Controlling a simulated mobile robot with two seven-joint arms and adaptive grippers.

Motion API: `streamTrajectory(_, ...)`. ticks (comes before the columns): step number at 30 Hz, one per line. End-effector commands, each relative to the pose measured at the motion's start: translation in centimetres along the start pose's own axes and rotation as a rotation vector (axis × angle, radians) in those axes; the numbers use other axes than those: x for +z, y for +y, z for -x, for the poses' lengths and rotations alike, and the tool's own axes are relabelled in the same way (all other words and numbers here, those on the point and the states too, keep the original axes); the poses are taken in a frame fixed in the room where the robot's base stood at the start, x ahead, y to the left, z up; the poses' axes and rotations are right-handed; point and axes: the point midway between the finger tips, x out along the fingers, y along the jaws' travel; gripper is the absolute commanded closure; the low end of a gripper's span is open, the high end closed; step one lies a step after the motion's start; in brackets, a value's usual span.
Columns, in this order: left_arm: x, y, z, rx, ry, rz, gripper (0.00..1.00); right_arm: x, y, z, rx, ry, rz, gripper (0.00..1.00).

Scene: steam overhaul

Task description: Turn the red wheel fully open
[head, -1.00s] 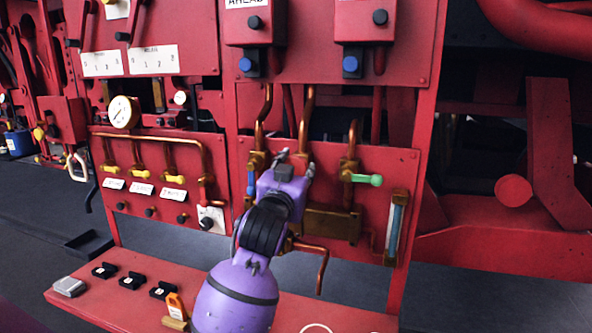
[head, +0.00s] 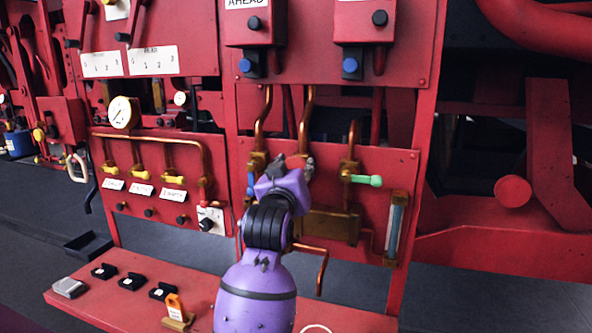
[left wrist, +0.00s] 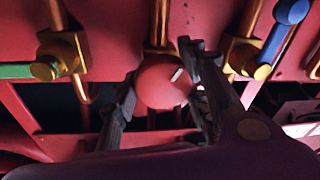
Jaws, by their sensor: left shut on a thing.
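The red wheel (left wrist: 160,82) is a round red disc with a short white mark, on a brass fitting in the left wrist view. The two dark fingers of my left gripper (left wrist: 163,92) stand on either side of it and are shut on it. In the head view my purple left gripper (head: 293,165) is at the middle pipe of the valve panel (head: 395,170). There its wrist hides most of the wheel, with only a little red between the fingertips. My right gripper is not in view.
A green lever (head: 366,180) is on the valve to the right and a blue lever (head: 250,185) on the valve to the left. A gauge glass (head: 395,225) is further right. A red shelf (head: 105,290) below holds small black blocks and an orange tag (head: 174,306).

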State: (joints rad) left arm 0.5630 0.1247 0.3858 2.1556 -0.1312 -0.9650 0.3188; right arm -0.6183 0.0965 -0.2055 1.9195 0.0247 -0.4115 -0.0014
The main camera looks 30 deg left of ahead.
Motion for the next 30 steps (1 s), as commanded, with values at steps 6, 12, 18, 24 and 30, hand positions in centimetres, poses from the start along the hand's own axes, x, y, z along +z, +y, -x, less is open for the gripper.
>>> streamTrajectory(6,0.6,0.0,-0.1,0.0,-0.013,0.003,0.57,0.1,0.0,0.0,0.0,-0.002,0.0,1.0)
streamTrajectory(12,0.5,0.0,-0.1,-0.001,-0.009,0.001,0.42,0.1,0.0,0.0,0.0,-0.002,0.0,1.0)
streamTrajectory(18,0.2,0.0,0.0,0.0,-0.005,0.001,0.42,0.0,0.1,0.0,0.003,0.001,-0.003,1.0)
streamTrajectory(24,0.2,0.0,1.8,0.0,-0.003,0.001,0.42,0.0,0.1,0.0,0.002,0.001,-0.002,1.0)
streamTrajectory(30,0.3,0.0,5.3,0.0,-0.005,0.002,0.42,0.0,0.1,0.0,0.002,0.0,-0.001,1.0)
